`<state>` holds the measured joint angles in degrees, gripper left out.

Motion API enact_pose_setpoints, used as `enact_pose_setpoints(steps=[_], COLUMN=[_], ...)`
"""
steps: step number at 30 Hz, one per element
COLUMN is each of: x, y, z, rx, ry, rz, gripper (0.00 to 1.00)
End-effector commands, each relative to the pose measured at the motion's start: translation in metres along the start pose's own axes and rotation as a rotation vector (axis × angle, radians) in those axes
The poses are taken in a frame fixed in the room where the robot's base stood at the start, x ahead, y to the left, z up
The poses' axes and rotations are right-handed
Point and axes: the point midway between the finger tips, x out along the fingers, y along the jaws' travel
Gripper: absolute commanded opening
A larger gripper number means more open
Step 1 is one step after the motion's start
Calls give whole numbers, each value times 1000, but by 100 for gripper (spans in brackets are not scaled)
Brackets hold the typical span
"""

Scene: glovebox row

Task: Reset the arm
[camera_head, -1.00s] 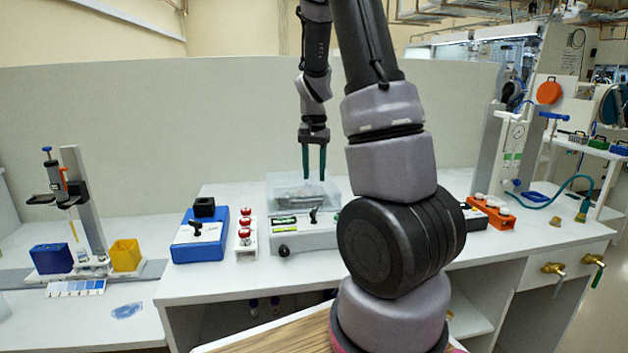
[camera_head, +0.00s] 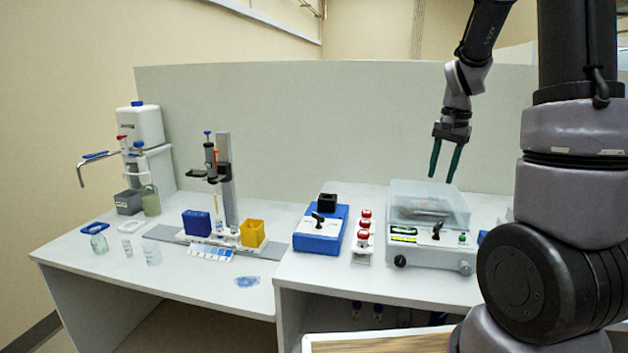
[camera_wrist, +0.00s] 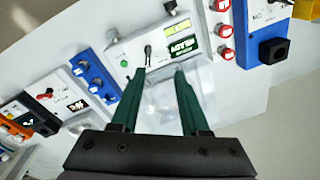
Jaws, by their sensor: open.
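My gripper (camera_head: 446,162) hangs from the arm at the right of the head view, with its two green fingers pointing down, apart and empty. It is above the white device with a clear lid (camera_head: 428,204), and a gap shows between the fingertips and the lid. In the wrist view my gripper (camera_wrist: 163,75) also shows open, with nothing between the fingers. The white device (camera_wrist: 130,52) lies beyond the fingertips there.
A blue box with a black knob (camera_head: 320,230) and a stand with red buttons (camera_head: 364,240) are left of the device. A pipette stand (camera_head: 226,180), a yellow bin (camera_head: 252,233) and a dispenser (camera_head: 142,135) stand on the left bench. A grey panel (camera_head: 300,120) is behind.

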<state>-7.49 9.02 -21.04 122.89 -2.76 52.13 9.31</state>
Motion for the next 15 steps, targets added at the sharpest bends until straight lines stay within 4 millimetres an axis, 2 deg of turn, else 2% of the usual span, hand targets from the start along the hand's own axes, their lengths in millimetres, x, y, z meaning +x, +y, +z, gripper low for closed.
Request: enact_pose_setpoints(steps=[1, 6, 12, 15], x=[-21, -78, -130, -149], y=[-2, -5, 3, 11], z=[12, 59, 119, 148], rx=[-22, -116, -233, -292], ry=[18, 80, 182, 243], rz=[-46, -172, -288, -330], gripper=[45, 45, 45, 45])
